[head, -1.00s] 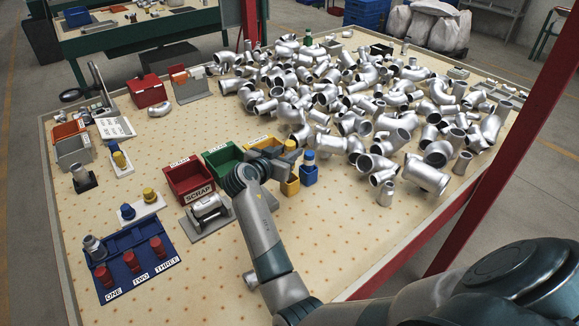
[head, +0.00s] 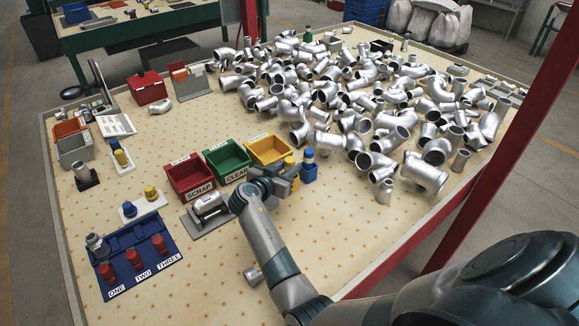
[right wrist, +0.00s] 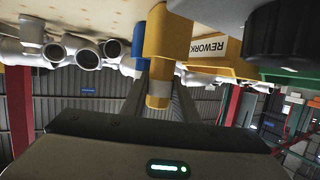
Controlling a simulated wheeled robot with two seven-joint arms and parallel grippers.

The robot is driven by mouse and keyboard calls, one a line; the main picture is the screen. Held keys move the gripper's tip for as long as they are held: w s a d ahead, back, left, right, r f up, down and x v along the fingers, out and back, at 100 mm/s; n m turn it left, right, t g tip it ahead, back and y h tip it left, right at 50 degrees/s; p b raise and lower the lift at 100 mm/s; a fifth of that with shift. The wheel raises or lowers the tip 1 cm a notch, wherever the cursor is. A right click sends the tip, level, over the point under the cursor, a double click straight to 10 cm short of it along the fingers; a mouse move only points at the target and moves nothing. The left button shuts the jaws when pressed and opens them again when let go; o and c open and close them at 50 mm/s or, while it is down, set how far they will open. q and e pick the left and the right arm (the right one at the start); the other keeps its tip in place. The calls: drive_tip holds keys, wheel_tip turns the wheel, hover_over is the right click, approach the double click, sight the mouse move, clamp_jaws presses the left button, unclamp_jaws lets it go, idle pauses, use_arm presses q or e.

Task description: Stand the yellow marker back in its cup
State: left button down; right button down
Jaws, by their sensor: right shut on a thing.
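The yellow marker, with a grey band near its end, shows in the right wrist view (right wrist: 158,88) between my right gripper's fingers, and its yellow top shows in the head view (head: 290,162). My right gripper (head: 289,173) is shut on it. In the upside-down wrist view, the marker lines up with the yellow cup (right wrist: 168,35) and appears to stand in its mouth; I cannot tell how deep it sits. In the head view, my gripper largely hides the yellow cup. My left gripper is not in view.
A blue cup with a blue marker (head: 309,170) stands close to the right of my gripper. The red bin (head: 190,178), green bin (head: 228,160) and yellow bin (head: 269,151) stand to the left and behind. Many silver fittings (head: 350,100) are heaped behind. The table's front right is clear.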

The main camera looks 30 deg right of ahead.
drive_tip(key=shift+f+b, duration=0.35)
drive_tip(key=c, duration=1.4)
unclamp_jaws()
drive_tip(key=shift+r, duration=0.1)
